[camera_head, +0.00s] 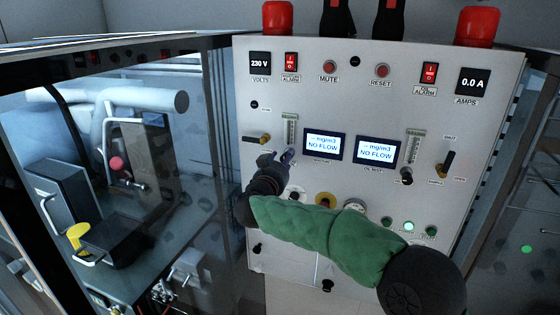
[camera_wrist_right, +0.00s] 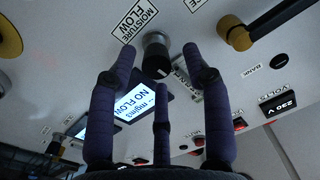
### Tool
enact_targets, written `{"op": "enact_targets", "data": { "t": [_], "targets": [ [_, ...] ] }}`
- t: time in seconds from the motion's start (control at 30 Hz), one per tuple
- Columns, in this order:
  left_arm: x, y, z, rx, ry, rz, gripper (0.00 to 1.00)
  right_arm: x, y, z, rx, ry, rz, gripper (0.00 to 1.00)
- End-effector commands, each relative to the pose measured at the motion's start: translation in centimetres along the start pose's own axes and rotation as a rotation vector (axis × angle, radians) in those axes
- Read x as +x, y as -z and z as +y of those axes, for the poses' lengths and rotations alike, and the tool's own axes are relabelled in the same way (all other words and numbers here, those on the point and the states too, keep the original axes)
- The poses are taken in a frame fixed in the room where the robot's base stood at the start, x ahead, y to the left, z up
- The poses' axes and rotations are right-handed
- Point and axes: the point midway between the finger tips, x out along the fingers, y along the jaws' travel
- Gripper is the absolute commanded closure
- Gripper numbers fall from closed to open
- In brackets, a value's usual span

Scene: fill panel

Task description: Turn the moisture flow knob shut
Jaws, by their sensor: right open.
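The moisture flow knob (camera_wrist_right: 156,57) is a short dark cylinder with a pale mark on its end face, on the white panel beside the "MOISTURE FLOW" label (camera_wrist_right: 136,20). My right gripper (camera_head: 275,159) is at the left part of the panel, below the left flow gauge (camera_head: 290,131). In the right wrist view, its fingers (camera_wrist_right: 160,66) are spread, one on each side of the knob and a third below it. I cannot tell whether any finger touches the knob. The left display (camera_head: 324,145) reads "NO FLOW". My left gripper is not in view.
The right display (camera_head: 375,150), another gauge and a black lever (camera_head: 447,164) are to the right. Red lamps (camera_head: 278,17) stand on top. A glass enclosure with pipes fills the left.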

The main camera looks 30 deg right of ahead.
Motion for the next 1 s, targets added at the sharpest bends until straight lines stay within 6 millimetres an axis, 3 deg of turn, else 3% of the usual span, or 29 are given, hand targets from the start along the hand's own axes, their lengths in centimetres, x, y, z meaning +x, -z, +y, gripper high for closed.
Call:
{"op": "enact_targets", "data": {
  "t": [0.07, 0.23, 0.87, 0.9, 0.97, 1.0],
  "targets": [
    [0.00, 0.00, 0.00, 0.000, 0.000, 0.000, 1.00, -0.01, 0.01, 0.01, 0.000, 0.000, 0.000, 0.53],
    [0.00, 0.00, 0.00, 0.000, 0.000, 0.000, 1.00, -0.03, 0.04, 0.00, 0.000, 0.000, 0.001, 1.00],
    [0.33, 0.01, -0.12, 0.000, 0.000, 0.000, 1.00, -0.01, 0.68, 0.03, 0.091, 0.001, 0.014, 1.00],
    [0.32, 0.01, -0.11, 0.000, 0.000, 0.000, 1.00, -0.01, 0.72, 0.03, 0.091, 0.001, 0.014, 0.71],
    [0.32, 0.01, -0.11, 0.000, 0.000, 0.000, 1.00, 0.00, 0.75, 0.04, 0.092, 0.001, 0.015, 0.54],
    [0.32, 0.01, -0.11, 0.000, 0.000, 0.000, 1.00, 0.00, 0.71, 0.05, 0.091, 0.001, 0.014, 0.50]
  ]
}}
